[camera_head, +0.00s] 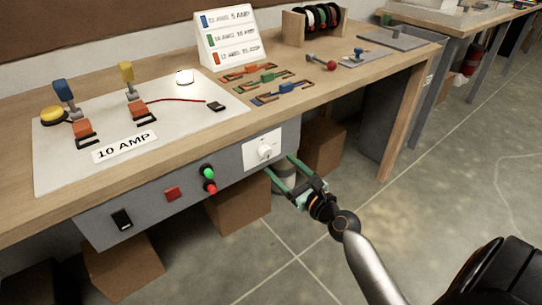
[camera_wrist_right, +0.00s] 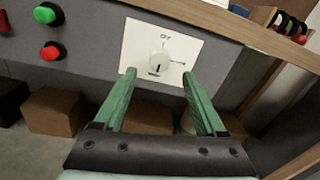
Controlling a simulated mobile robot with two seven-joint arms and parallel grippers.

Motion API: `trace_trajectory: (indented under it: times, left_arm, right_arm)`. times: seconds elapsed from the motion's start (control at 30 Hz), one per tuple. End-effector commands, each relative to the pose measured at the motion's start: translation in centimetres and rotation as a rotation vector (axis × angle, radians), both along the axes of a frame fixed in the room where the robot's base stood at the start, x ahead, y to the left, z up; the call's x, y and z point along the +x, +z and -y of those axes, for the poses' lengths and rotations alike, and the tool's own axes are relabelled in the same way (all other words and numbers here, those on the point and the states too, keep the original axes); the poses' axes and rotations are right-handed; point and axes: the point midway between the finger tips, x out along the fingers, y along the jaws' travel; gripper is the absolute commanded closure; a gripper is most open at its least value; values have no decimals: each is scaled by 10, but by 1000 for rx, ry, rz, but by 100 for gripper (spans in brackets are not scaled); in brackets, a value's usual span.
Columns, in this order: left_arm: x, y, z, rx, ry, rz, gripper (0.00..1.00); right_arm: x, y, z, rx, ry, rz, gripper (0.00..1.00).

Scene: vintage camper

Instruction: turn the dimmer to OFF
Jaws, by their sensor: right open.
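The dimmer is a white round knob (camera_head: 264,151) on a white plate (camera_head: 252,158) at the right end of the grey panel below the bench top. In the right wrist view the knob (camera_wrist_right: 158,63) shows a dark pointer mark on its lower part, and the word OFF stands on the plate above it. My right gripper (camera_head: 281,170) is open, with green fingers just below and in front of the plate. In the wrist view its fingertips (camera_wrist_right: 158,74) lie to either side of the knob, with none seen touching it. My left gripper is not in view.
Green (camera_head: 208,171) and red (camera_head: 210,187) buttons, a red square switch (camera_head: 172,193) and a black rocker switch (camera_head: 122,219) sit left on the panel. The wooden bench top (camera_head: 265,112) overhangs it. Cardboard boxes (camera_head: 238,203) stand below.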

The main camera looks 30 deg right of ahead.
Motion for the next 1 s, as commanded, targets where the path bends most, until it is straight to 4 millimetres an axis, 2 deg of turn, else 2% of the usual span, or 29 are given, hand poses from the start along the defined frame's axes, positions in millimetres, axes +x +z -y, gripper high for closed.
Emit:
trace_trajectory:
  times: [0.1,0.3,0.5,0.73,0.77,1.0]
  left_arm:
    - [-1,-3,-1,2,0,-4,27]
    - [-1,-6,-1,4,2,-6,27]
    - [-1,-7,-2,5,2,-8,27]
    - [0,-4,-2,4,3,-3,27]
    - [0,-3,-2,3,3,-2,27]
    - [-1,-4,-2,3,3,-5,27]
  right_arm:
    - [22,0,-1,1,1,3,27]
    - [45,-1,-1,0,0,1,27]
    - [54,0,-2,-1,1,-1,27]
    - [55,0,-2,-1,1,-1,27]
    - [55,0,-2,-1,1,-1,28]
    - [54,0,-2,-1,1,-1,55]
